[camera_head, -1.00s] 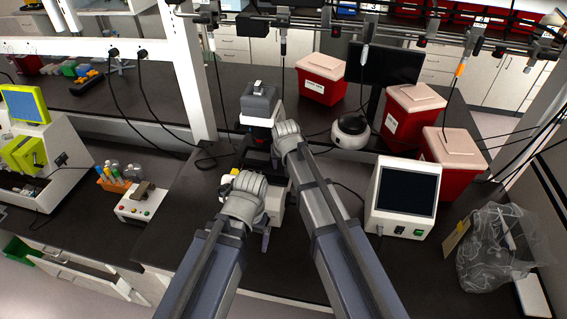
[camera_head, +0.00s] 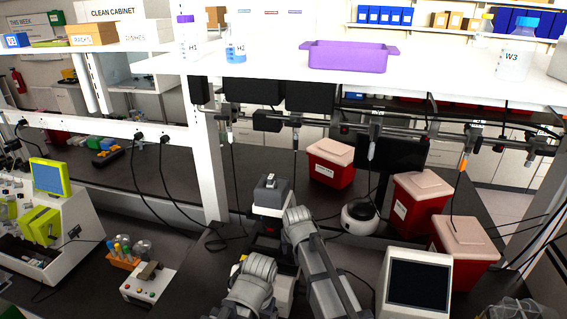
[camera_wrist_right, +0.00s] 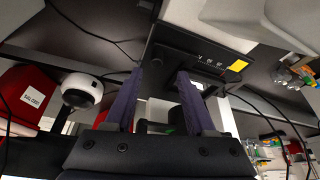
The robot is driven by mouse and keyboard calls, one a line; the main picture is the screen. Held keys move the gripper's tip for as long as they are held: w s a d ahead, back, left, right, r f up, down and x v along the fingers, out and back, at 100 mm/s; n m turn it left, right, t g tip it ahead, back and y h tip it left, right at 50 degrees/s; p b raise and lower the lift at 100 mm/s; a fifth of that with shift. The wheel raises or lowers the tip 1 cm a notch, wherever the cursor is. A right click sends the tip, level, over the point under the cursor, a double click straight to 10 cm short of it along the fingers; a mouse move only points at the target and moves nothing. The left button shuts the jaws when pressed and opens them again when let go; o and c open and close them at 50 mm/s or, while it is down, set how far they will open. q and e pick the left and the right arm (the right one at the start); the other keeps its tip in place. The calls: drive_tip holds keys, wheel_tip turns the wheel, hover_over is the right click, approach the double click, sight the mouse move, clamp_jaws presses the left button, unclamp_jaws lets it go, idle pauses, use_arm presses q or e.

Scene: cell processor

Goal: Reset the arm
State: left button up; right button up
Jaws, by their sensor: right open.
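My right gripper (camera_wrist_right: 160,75) shows in the right wrist view with its two purple fingers apart and nothing held between them. In the head view my two grey arms come up from the bottom edge, side by side. The right arm's end is close to a grey and black bench instrument (camera_head: 271,195), partly hiding its lower part; contact cannot be told. My left arm ends lower, left of the right arm; its gripper fingers are hidden.
A white-framed screen (camera_head: 417,284) stands right of my arms, with red bins (camera_head: 330,163) behind. A round white device (camera_head: 359,217) sits near the instrument. A rail with hanging cables crosses above the bench. A shelf above holds a purple tray (camera_head: 347,57) and bottles. A button box (camera_head: 150,285) lies left.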

use_arm(q)
wheel_tip(320, 180, down, 20)
drive_tip(key=b, duration=1.9)
use_arm(e)
drive_tip(key=s+f+n+g, duration=0.1)
drive_tip(key=s+f, duration=0.6)
drive_tip(key=s, duration=0.1)
drive_tip(key=s+f+n+g, duration=0.1)
drive_tip(key=s+f+g, duration=0.1)
drive_tip(key=s+f, duration=0.5)
drive_tip(key=s+f+n+g+h, duration=0.1)
drive_tip(key=s+f+n, duration=0.1)
drive_tip(key=s+f, duration=0.5)
drive_tip(key=shift+s+d+f+g, duration=0.15)
drive_tip(key=shift+s, duration=0.4)
drive_tip(key=shift+s+d+f+g, duration=0.15)
drive_tip(key=shift+s, duration=0.55)
